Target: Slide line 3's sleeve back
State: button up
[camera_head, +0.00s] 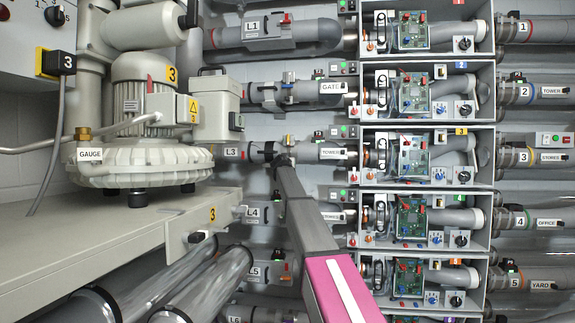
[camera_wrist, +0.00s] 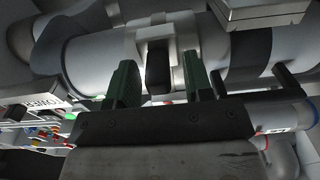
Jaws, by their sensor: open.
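Line 3's pipe runs level from its L3 tag (camera_head: 231,152) to a white name label (camera_head: 332,153) in the head view. The grey sleeve (camera_head: 305,152) on it is partly covered by my gripper and arm. My gripper (camera_head: 284,158) is at this pipe, at the end of my arm. In the wrist view, my gripper's two green fingers (camera_wrist: 158,70) are apart. A black block (camera_wrist: 158,66) on a pale collar (camera_wrist: 155,38) around the pipe stands between them. I cannot tell whether the fingers touch it. A dark ring (camera_wrist: 250,58) lies farther right.
Line 2's pipe (camera_head: 300,92) passes above and line 4's L4 tag (camera_head: 252,213) is below. An open cabinet of circuit boards (camera_head: 412,157) stands to the right. The blower (camera_head: 145,150) sits on a grey bench (camera_head: 75,240) to the left. Room between pipes is narrow.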

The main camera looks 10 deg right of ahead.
grip_shut()
jog(key=shift+s+d, duration=0.3)
jog(key=shift+d, duration=0.55)
jog(key=shift+s+d, duration=0.3)
jog(key=shift+d, duration=0.55)
jog(key=shift+s+d, duration=0.3)
jog(key=shift+d, duration=0.55)
grip_release()
jog(key=shift+d, duration=0.15)
jog(key=v, duration=1.1)
jog(key=shift+w, duration=0.1)
